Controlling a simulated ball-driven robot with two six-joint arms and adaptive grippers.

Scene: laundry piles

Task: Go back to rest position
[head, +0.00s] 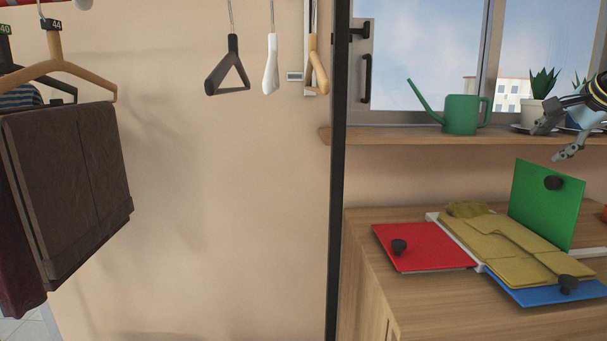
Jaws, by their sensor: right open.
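My right gripper (554,138) is at the right edge of the head view, in front of the window sill. Its fingers are spread apart with nothing between them. It hangs above the green panel (540,205), apart from it. My left gripper is not in view. A folded yellow-tan garment (505,246) lies on the folding board on the wooden cabinet (440,300). The red panel (420,248) lies flat at the left, the blue panel (540,290) lies at the front, and the green panel stands raised behind the garment. Each panel has a black knob.
A green watering can (461,113) and potted plants (540,100) stand on the window sill (400,137). Empty hangers (228,70) hang at the top middle. Dark brown trousers (75,185) hang at the left. A dark vertical post (337,200) stands left of the cabinet.

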